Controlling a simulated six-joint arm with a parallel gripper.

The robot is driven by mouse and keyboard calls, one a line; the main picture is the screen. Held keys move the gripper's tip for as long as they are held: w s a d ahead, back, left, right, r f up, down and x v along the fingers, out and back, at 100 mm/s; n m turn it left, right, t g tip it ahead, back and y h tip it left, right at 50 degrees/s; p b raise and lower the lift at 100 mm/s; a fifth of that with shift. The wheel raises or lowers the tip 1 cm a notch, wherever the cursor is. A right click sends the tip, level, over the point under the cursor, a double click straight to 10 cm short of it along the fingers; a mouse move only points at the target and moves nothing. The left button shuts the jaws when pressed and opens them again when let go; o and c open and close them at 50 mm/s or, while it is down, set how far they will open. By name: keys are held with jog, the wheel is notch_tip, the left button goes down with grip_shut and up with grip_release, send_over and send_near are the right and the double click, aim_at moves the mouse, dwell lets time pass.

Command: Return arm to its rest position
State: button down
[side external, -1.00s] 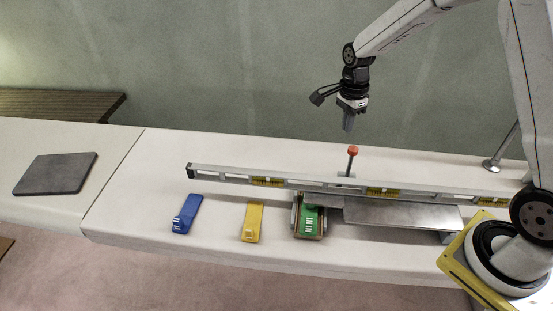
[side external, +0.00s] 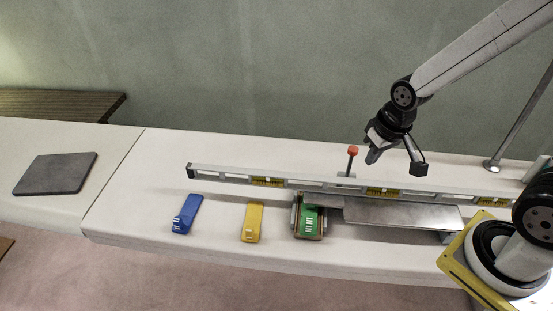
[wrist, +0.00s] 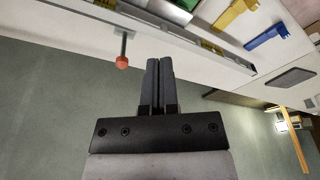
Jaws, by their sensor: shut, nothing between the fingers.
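My gripper (side external: 372,156) is in the air above the back of the white bench, just right of the red-topped post (side external: 352,151) in the side view. In the wrist view my gripper (wrist: 159,62) has its two dark fingers together, with nothing between them. The red-topped post (wrist: 122,62) shows to the left of the fingers there.
A long level (side external: 330,186) lies along the white bench (side external: 130,215). In front are a blue wedge (side external: 187,213), a yellow wedge (side external: 253,221), a green piece in a holder (side external: 309,218) and a metal plate (side external: 400,215). A dark pad (side external: 55,174) lies at left.

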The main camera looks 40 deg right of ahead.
jog(key=shift+s+a+n, duration=0.2)
jog(key=shift+s+n, duration=0.6)
jog(key=shift+n, duration=0.1)
